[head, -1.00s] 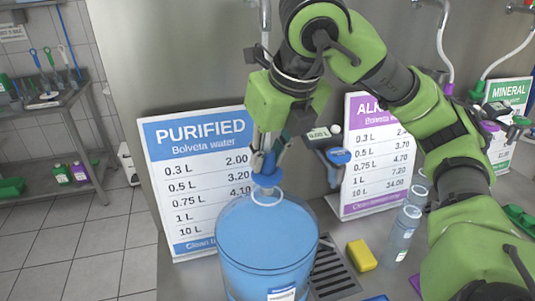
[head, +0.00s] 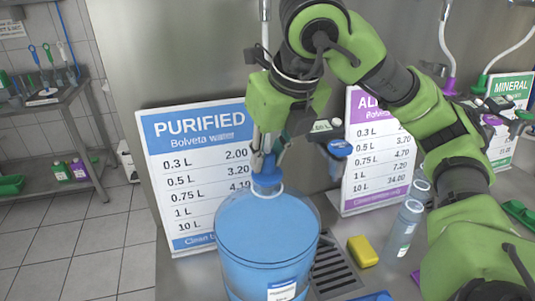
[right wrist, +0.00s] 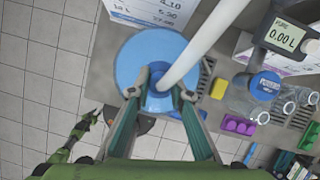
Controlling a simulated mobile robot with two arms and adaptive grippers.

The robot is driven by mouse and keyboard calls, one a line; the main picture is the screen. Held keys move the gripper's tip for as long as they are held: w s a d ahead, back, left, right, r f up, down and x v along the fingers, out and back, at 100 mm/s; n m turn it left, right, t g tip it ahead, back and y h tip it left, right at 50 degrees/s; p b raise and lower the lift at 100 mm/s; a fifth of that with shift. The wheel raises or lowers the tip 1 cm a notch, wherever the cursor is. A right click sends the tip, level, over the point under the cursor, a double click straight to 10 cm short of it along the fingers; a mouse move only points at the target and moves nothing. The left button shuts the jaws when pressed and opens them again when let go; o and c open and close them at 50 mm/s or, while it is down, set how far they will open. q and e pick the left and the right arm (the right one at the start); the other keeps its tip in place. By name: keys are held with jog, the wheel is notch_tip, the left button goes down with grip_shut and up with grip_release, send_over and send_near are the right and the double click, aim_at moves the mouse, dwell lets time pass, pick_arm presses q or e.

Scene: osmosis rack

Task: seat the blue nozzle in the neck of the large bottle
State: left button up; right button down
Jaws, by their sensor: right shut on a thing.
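The large bottle (head: 267,240) is a clear blue-tinted jug standing upright below the PURIFIED sign, with a pale ring at its neck. The blue nozzle (head: 267,178) is upright right at the neck. I cannot tell how deep it sits. My right gripper (head: 266,160) is shut on the nozzle from above. In the right wrist view the two fingers (right wrist: 160,94) flank the nozzle, over the bottle's round blue top (right wrist: 128,62), and hide part of it. My left gripper (right wrist: 92,118) shows small at the lower left of that view; its jaws are unclear.
A white hose (right wrist: 205,38) runs up from the nozzle. A yellow sponge (head: 362,251) and a drain grate (head: 333,270) lie right of the bottle. Clear bottles (head: 404,229) stand further right. The PURIFIED sign (head: 190,240) stands close behind the bottle.

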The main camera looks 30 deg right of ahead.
jog(key=shift+f, duration=0.2)
jog(key=c, duration=1.8)
grip_release()
jog(key=shift+o, duration=0.2)
jog(key=o, duration=0.6)
jog(key=shift+o, duration=0.2)
jog(key=shift+r, duration=0.15)
jog(key=shift+r+p, duration=3.3)
jog(key=shift+r, duration=0.1)
jog(key=shift+r, duration=0.1)
